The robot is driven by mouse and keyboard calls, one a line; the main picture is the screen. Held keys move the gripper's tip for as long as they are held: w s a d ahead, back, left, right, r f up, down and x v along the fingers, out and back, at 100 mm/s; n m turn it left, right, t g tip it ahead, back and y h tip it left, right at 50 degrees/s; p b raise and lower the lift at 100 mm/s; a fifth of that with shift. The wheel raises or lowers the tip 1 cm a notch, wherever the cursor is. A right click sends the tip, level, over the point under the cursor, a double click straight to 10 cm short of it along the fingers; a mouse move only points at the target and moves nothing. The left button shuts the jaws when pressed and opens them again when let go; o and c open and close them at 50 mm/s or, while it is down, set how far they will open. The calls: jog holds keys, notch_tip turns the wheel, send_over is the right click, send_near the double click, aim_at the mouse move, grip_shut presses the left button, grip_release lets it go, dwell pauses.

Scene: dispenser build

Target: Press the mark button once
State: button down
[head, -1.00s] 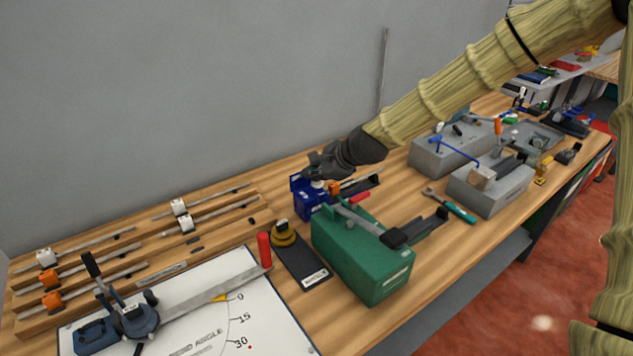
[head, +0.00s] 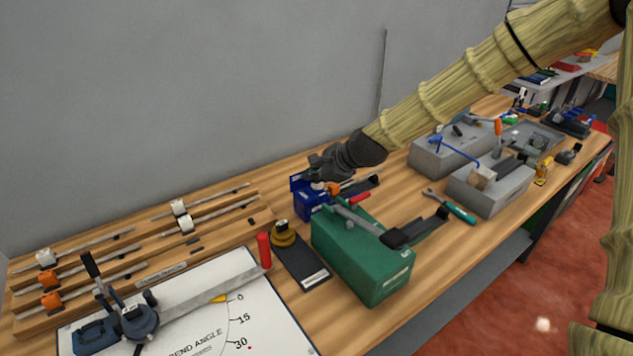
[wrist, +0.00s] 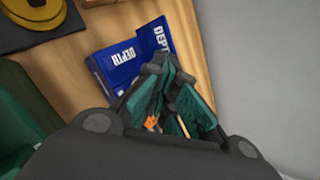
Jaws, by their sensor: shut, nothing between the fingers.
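My gripper (head: 319,180) is shut and empty. It is over the blue device (head: 310,205) near the wall side of the bench. In the wrist view the closed fingers (wrist: 163,70) lie over the blue device (wrist: 118,68), whose faces read DEPTH. The fingers hide part of it, and I cannot tell whether they touch it. I cannot pick out a button labelled mark; any button under the fingertips is hidden.
A green box (head: 355,262) with a lever stands in front of the blue device. A black plate with a yellow round part (head: 283,235) and a red cylinder (head: 264,250) are to the left. Grey blocks (head: 492,192) stand right.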

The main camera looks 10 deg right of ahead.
aim_at(315, 185)
jog(key=shift+r+p, duration=0.8)
jog(key=shift+r, duration=0.25)
jog(key=shift+r, duration=0.1)
jog(key=shift+r+p, duration=2)
jog(key=shift+r, duration=0.45)
